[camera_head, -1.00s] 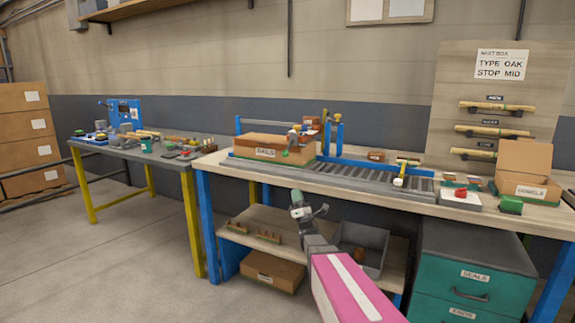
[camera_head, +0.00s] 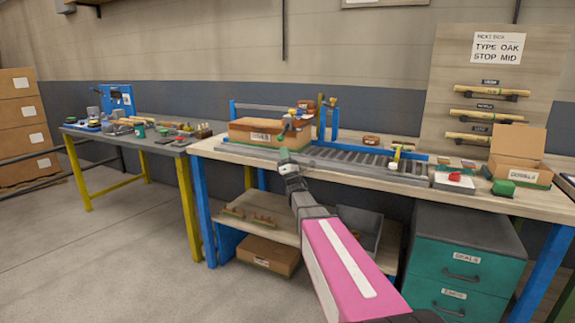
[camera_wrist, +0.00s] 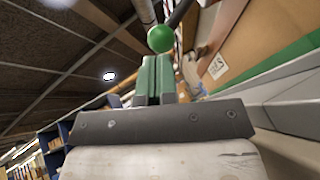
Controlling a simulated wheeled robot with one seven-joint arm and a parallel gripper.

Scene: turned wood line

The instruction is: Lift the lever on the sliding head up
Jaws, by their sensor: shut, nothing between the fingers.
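The sliding head (camera_head: 288,125) sits on the rail over the bench, in front of the cardboard box. Its lever hangs toward me and ends in a green ball knob (camera_head: 281,136), low on the head. In the wrist view the round green knob (camera_wrist: 161,39) is just beyond my fingertips, with part of its rod behind it. My gripper (camera_head: 284,155) is shut and empty, just below the knob in the head view. Its green fingers (camera_wrist: 154,66) lie together. I cannot tell whether they touch the knob.
The labelled cardboard box (camera_head: 244,134) stands close behind and left of my gripper. The roller conveyor (camera_head: 345,162) runs to the right, past a blue post (camera_head: 334,120). The bench's front edge lies below my gripper. A second table (camera_head: 163,148) stands at the left.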

